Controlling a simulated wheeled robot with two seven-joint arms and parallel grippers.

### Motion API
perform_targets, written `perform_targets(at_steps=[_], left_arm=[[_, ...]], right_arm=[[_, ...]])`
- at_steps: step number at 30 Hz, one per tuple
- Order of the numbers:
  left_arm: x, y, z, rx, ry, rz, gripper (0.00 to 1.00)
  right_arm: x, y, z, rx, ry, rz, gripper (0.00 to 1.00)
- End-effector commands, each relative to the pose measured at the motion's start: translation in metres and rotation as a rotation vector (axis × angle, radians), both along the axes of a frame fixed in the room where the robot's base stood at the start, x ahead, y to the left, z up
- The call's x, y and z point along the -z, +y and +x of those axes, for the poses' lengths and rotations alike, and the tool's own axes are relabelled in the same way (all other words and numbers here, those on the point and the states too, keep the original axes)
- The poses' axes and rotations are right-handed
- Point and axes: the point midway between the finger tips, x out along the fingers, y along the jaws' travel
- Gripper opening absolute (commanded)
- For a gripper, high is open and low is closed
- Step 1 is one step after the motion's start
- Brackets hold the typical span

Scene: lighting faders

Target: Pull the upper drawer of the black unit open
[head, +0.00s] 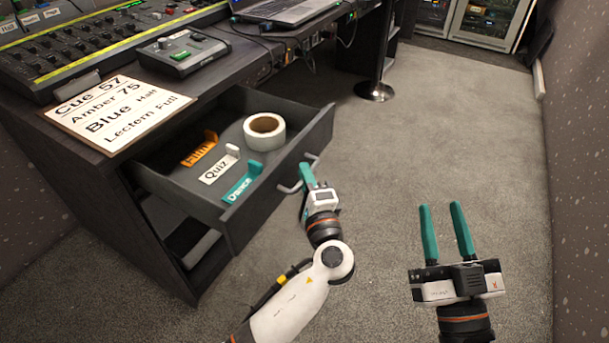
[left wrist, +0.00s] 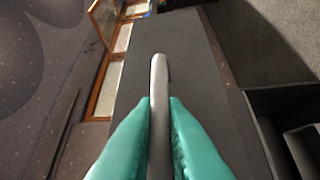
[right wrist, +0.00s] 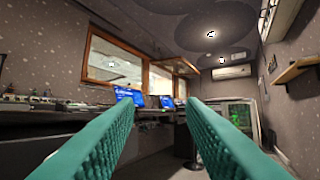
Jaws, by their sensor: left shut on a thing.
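The upper drawer (head: 222,207) of the black unit stands well out from the unit in the head view. Inside it lie a roll of white tape (head: 264,132) and orange, white and teal labels reading Film (head: 199,150), Quiz (head: 219,166) and Dance (head: 242,183). My left gripper (head: 306,176) is shut on the drawer's metal handle (head: 290,187). In the left wrist view the handle (left wrist: 159,95) sits between the teal fingers, in front of the dark drawer front. My right gripper (head: 442,232) is open and empty, held to the right over the carpet.
A cue sign (head: 117,113), a small control box (head: 181,53), a mixing desk (head: 97,38) and a laptop (head: 281,8) are on the desktop. A dark post on a round base (head: 375,91) stands beyond the drawer. The carpet at the right is clear.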

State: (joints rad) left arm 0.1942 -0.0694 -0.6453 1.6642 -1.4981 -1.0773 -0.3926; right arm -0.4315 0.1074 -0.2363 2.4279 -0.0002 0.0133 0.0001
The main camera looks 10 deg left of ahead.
Motion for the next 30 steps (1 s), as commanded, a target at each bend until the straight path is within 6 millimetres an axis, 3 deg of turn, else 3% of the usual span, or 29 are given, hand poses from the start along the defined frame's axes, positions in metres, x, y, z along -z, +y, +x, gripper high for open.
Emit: perform_targets(at_steps=[2, 3, 6, 17, 20, 30], left_arm=[[0.001, 0.000, 0.000, -0.001, 0.003, 0.000, 0.00], [0.001, 0.000, 0.000, -0.001, 0.003, 0.000, 0.16], [0.001, 0.000, 0.000, 0.000, 0.002, 0.000, 0.32], [0.001, -0.002, -0.004, 0.001, 0.002, 0.000, 0.32], [0.003, -0.007, -0.014, 0.001, 0.004, -0.001, 0.32], [0.012, -0.036, -0.079, 0.001, 0.005, -0.001, 0.32]], right_arm=[[0.000, 0.000, 0.000, 0.000, 0.000, 0.000, 0.36], [0.000, 0.000, 0.000, 0.000, 0.000, 0.000, 0.36], [0.000, 0.000, 0.000, 0.000, 0.000, 0.000, 0.36], [0.000, 0.000, 0.001, 0.001, 0.007, -0.001, 0.36], [0.007, -0.001, 0.003, 0.005, 0.057, -0.015, 0.36], [0.041, -0.004, 0.010, 0.017, 0.279, -0.076, 0.36]])
